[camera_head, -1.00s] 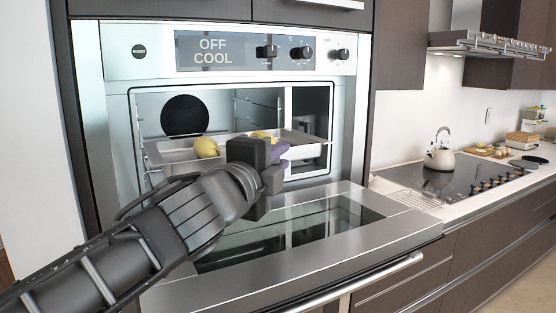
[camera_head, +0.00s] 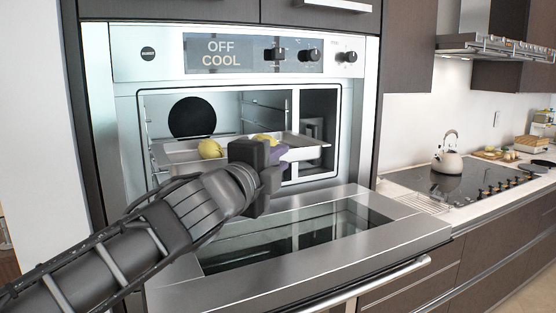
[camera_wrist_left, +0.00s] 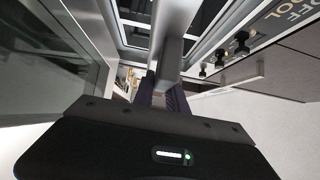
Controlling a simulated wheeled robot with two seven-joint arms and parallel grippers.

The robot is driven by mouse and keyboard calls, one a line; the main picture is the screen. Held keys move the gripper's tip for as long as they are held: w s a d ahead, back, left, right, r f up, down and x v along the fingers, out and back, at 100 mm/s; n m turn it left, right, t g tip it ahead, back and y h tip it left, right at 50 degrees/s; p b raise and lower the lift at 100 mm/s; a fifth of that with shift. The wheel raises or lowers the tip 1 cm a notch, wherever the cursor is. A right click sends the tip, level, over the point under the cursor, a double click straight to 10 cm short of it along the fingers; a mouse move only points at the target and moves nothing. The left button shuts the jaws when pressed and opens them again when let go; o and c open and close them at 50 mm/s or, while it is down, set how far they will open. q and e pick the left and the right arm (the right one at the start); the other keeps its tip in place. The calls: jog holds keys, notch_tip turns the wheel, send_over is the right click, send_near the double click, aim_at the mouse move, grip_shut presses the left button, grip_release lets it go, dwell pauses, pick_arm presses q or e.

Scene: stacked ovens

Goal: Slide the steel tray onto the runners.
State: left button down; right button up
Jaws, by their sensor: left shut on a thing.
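The shallow steel tray (camera_head: 310,152) is in the mouth of the upper oven cavity, with yellow food pieces (camera_head: 209,149) in it. My left gripper (camera_head: 279,158) is shut on the tray's near side, above the open oven door. In the left wrist view its dark fingers (camera_wrist_left: 164,92) close on a grey metal part (camera_wrist_left: 171,55), which looks like the tray's wall. Wire runners (camera_head: 265,112) show on the cavity's inner side. My arm hides the tray's near middle, and I cannot tell whether the tray rests on the runners. My right gripper is not in view.
The oven door (camera_head: 410,234) is folded down below the cavity, with a handle along its front. A divider (camera_head: 290,115) stands inside the cavity at right. A kettle (camera_head: 450,158) stands on the hob to the right, clear of the tray.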

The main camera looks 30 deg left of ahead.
pick_arm(q)
jog(key=shift+w+a+r, duration=0.1)
jog(key=shift+a+r, duration=0.05)
jog(key=shift+w+a+p, duration=0.35)
jog(key=shift+w+a, duration=0.15)
jog(key=shift+a, duration=0.25)
jog(key=shift+w+a+p, duration=0.3)
jog(key=shift+w+a, duration=0.2)
jog(key=shift+a, duration=0.25)
jog(key=shift+w+a, duration=0.1)
jog(key=shift+w+a+p, duration=0.65)
jog(key=shift+a+p, duration=0.1)
jog(key=shift+a, duration=0.2)
jog(key=shift+w+a+p, duration=0.35)
jog(key=shift+w+a, duration=0.05)
jog(key=shift+a, duration=0.2)
